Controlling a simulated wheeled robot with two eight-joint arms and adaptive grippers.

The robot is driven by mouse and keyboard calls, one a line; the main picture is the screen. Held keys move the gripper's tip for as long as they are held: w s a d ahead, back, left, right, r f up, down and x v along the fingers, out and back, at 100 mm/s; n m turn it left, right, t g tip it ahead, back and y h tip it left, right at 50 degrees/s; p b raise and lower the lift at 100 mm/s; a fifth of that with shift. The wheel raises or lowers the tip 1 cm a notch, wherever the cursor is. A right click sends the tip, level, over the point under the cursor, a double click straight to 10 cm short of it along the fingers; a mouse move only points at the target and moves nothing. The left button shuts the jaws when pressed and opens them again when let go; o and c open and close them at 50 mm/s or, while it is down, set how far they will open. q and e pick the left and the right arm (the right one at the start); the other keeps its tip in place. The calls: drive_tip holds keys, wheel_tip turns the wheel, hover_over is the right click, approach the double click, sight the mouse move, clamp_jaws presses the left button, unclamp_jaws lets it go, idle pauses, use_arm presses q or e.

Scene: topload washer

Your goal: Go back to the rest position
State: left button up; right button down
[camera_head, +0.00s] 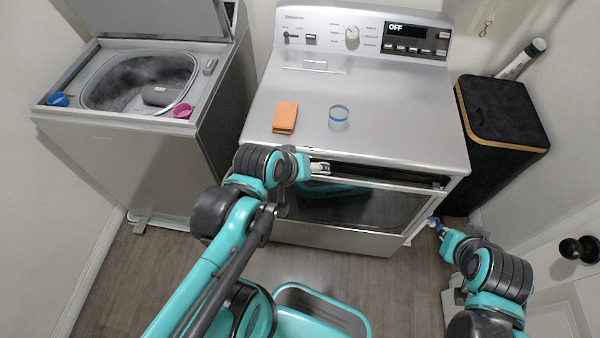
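My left arm reaches up from the bottom. Its gripper (320,168) is at the top edge of the front door (365,208) of the silver machine (400,125). The fingers are too small to tell whether they are open or touching the door. My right gripper (433,222) is low at the right, beside that machine's lower right front corner. Its fingers are also too small to read. The topload washer (160,155) stands at the left with its lid (155,18) raised and its drum (140,82) showing.
An orange box-like item (285,117) and a clear blue-rimmed cup (338,118) are on the silver machine. A black hamper (500,110) stands at its right. A door with a black knob (578,249) is at the right.

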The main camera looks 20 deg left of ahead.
use_arm(q)
drive_tip(key=m, duration=0.1)
drive_tip(key=s+m, duration=0.1)
drive_tip(key=m, duration=0.1)
drive_tip(key=s+m+y, duration=0.1)
drive_tip(key=m, duration=0.1)
drive_tip(key=shift+s+a+r, duration=0.2)
drive_tip(key=shift+a+r, duration=0.05)
drive_tip(key=shift+a, duration=0.15)
idle(0.8)
